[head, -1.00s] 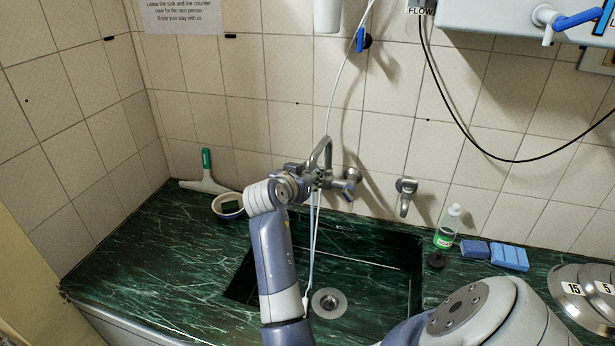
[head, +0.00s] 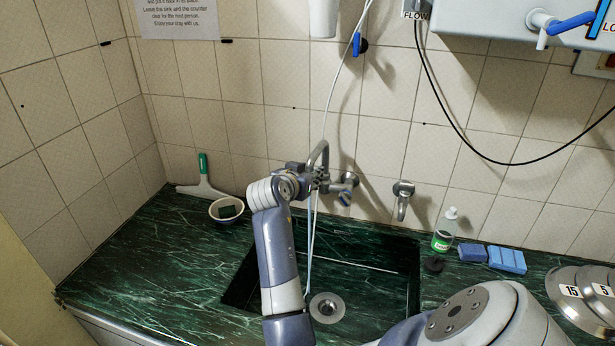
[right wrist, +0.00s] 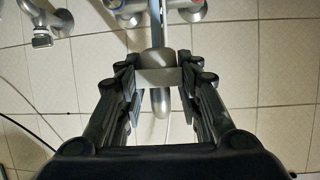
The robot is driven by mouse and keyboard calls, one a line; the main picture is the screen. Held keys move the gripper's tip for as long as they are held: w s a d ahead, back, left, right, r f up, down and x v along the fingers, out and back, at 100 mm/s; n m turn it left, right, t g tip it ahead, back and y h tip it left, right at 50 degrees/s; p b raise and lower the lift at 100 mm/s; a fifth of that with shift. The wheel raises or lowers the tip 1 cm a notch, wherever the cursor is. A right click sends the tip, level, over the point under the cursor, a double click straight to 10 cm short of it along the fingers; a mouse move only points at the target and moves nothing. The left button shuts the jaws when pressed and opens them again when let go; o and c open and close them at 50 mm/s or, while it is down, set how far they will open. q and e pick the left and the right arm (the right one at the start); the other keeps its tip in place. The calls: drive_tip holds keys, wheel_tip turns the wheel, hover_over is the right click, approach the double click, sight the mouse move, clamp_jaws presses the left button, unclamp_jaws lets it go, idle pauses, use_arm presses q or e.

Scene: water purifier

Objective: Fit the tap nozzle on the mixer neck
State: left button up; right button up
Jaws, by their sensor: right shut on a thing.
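The mixer neck (head: 323,149) is a grey metal pipe that rises from the wall mixer (head: 345,187) and curves over above the sink. In the right wrist view the rounded neck end (right wrist: 160,101) shows just beyond the fingers. My right gripper (head: 312,177) is at the neck's outlet. In the right wrist view my right gripper (right wrist: 157,78) is shut on a short grey cylindrical piece, which looks like the tap nozzle (right wrist: 157,60). It overlaps the neck in view. I cannot tell whether it is seated on the neck. My left gripper is not in view.
A thin white hose (head: 334,95) comes down past the neck, and strands hang into the sink (head: 375,285). A second wall tap (head: 402,198), a soap bottle (head: 445,230) and blue sponges (head: 507,259) are on the right. A bowl (head: 227,209) and squeegee (head: 203,185) are on the left.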

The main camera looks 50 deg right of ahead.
drive_tip(key=shift+w+d, duration=0.1)
drive_tip(key=shift+d, duration=0.15)
drive_tip(key=o, duration=0.9)
drive_tip(key=shift+c, duration=0.2)
drive_tip(key=shift+r, duration=0.1)
wheel_tip(320, 180, up, 10)
drive_tip(key=shift+f, duration=0.1)
drive_tip(key=shift+a+f, duration=0.1)
